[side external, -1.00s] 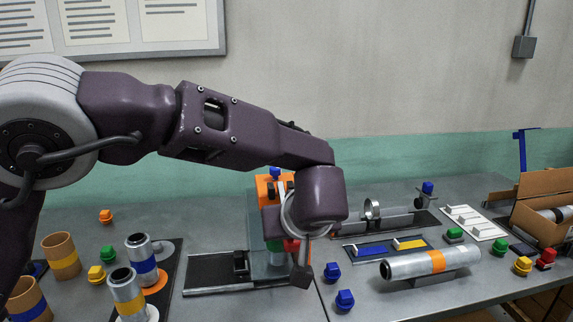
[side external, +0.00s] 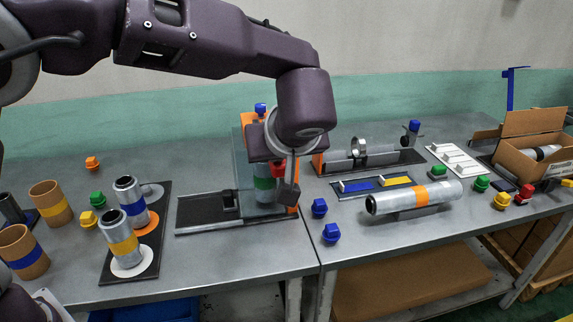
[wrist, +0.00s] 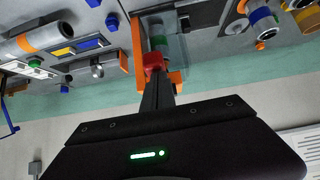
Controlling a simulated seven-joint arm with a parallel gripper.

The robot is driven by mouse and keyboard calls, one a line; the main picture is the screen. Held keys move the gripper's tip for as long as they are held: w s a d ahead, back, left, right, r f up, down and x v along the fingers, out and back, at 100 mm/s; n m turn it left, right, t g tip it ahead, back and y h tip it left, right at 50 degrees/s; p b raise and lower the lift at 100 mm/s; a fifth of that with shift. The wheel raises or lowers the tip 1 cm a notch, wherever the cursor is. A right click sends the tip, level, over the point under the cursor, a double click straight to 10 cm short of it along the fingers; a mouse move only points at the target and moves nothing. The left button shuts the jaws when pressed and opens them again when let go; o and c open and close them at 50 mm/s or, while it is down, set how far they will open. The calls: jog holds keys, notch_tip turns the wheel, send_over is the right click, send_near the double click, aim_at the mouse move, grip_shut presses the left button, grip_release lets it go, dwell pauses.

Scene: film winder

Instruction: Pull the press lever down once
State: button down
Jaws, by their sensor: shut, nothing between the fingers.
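The press has an orange frame (side external: 247,119) with a clear shield and stands at the back of the left table. A red knob (side external: 277,171), which looks like the lever's end, shows partly behind my gripper (side external: 289,190). In the wrist view the red knob (wrist: 153,61) sits right at the tip of my shut, dark fingers (wrist: 154,75). Nothing is held between them. I cannot tell whether the fingers touch the knob. The lever's arm is mostly hidden. A green-banded cylinder (side external: 264,183) stands behind the shield.
Blue blocks (side external: 319,208) lie right of the press. An orange-banded roll (side external: 412,197) lies on the right table. Silver rolls (side external: 130,201) stand on a dark tray at left. A black track (side external: 197,213) extends left from the press.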

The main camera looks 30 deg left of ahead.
jog(key=s+d, duration=0.7)
jog(key=shift+s+d+f, duration=0.2)
jog(key=shift+s+d, duration=0.1)
dwell(0.3)
jog(key=s+a+r+m+g+h, duration=0.2)
jog(key=s+a, duration=0.2)
jog(key=a, duration=0.4)
jog(key=s+a+r+m+g+h, duration=0.1)
jog(key=s+a+r+g+h, duration=0.2)
jog(key=a, duration=0.4)
jog(key=s+a+f+m+t, duration=0.1)
jog(key=s+a+m, duration=0.1)
jog(key=s, duration=0.5)
jog(key=s+a+f+m+t+h, duration=0.1)
jog(key=s+a+m+t, duration=0.1)
jog(key=s+m, duration=0.2)
jog(key=s, duration=0.3)
jog(key=shift+s+a+f+t+h, duration=0.2)
jog(key=shift+a+t+h, duration=0.05)
jog(key=shift+t+h, duration=0.05)
